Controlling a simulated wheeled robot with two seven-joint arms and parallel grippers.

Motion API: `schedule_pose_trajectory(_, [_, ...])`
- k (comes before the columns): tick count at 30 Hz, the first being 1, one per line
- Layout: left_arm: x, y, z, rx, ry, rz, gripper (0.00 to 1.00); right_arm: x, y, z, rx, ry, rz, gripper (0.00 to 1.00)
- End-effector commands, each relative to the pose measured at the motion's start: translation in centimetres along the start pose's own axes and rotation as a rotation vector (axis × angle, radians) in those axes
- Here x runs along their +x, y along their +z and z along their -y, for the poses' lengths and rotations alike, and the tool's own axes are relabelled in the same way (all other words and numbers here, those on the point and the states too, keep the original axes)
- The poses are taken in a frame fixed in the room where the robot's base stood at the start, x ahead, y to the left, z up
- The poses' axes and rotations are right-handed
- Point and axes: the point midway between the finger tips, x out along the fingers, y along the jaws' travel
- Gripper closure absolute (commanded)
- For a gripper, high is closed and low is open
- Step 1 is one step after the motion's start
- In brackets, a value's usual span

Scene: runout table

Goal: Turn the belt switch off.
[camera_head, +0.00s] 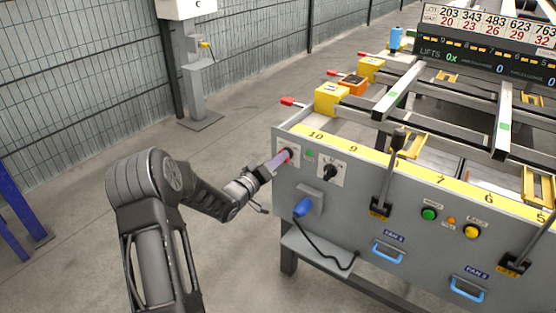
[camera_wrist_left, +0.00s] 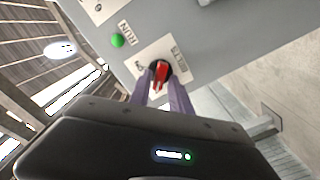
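The belt switch (camera_wrist_left: 160,73) is a red knob on a black round base, set in a white plate marked BELTS. In the head view the switch (camera_head: 289,153) is at the left end of the grey panel, partly hidden by my fingertips. My left gripper (camera_head: 280,159) reaches it from the left. In the wrist view its two purple fingers (camera_wrist_left: 161,88) stand either side of the red knob, a little apart, with a strip of plate showing between them. I cannot tell whether either finger touches the knob. My right gripper is not in view.
A green lamp (camera_wrist_left: 117,40) marked RUN sits beside the switch. To its right on the panel are a black rotary switch (camera_head: 330,172), a blue plug (camera_head: 302,207) with a cable, and a lever (camera_head: 388,175). Open floor lies left of the table.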

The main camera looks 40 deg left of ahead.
Motion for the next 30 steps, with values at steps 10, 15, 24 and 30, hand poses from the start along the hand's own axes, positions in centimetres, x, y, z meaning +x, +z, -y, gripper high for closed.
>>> schedule_pose_trajectory(10, [0.0, 0.0, 0.0, 0.002, 0.001, 0.0, 0.65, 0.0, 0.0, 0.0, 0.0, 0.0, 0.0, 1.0])
schedule_pose_trajectory(15, [-0.8, 0.0, 0.0, 0.002, -0.001, 0.0, 0.65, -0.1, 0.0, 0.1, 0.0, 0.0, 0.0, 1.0])
schedule_pose_trajectory(24, [-5.4, -0.1, 0.0, 0.001, -0.003, 0.0, 0.65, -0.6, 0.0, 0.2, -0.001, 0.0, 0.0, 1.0])
schedule_pose_trajectory(30, [-7.6, 0.0, 0.0, 0.001, 0.0, 0.0, 0.65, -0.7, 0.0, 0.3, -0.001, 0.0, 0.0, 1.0])
